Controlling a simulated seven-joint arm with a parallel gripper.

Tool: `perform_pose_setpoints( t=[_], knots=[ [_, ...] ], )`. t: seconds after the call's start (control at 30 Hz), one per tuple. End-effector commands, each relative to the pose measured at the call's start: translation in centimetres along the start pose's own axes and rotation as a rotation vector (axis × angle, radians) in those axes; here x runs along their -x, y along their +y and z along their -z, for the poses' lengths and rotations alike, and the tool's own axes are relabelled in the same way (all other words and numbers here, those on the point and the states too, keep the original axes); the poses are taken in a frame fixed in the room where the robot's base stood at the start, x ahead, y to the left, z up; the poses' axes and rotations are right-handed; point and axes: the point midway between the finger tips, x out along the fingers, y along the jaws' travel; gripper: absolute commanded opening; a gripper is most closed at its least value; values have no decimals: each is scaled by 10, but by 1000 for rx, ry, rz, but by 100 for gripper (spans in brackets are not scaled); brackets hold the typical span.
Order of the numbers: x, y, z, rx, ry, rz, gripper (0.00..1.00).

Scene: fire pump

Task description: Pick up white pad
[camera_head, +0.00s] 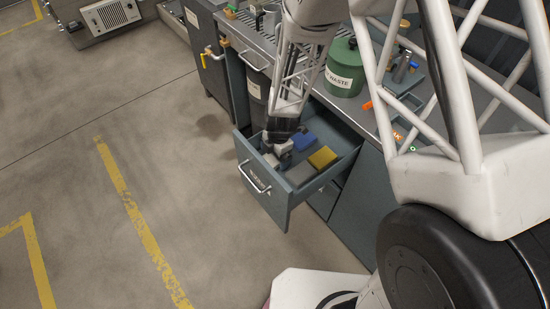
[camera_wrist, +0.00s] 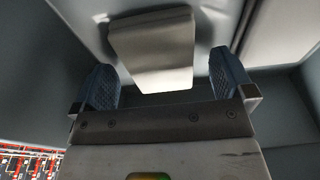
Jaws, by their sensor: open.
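The white pad (camera_wrist: 155,45) lies on the drawer floor in the wrist view, pale and block-shaped. It sits between and beyond the two blue ridged fingers of my gripper (camera_wrist: 163,68), with a visible gap to each finger. My gripper is open and holds nothing. In the head view my gripper (camera_head: 280,150) reaches down into the left part of the open drawer (camera_head: 264,192). There it largely hides the white pad, and I cannot clearly tell pad from fingers.
A blue pad (camera_head: 304,140), a yellow pad (camera_head: 322,157) and a grey pad (camera_head: 300,173) lie to the right in the drawer. The drawer walls stand close around my gripper. A green waste can (camera_head: 344,70) stands on the counter above.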

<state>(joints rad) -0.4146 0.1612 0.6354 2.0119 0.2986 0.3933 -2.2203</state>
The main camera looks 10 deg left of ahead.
Motion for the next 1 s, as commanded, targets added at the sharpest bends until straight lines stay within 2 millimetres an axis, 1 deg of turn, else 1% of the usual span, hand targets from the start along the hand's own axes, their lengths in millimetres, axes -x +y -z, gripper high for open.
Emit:
perform_pose_setpoints(
  t=[0.2,0.7,0.77,1.0],
  knots=[
    [-7,0,0,1,-1,-1,100],
    [-7,0,0,0,-1,0,100],
    [-7,0,0,1,-1,0,92],
    [-7,0,0,0,-1,0,56]
  ],
)
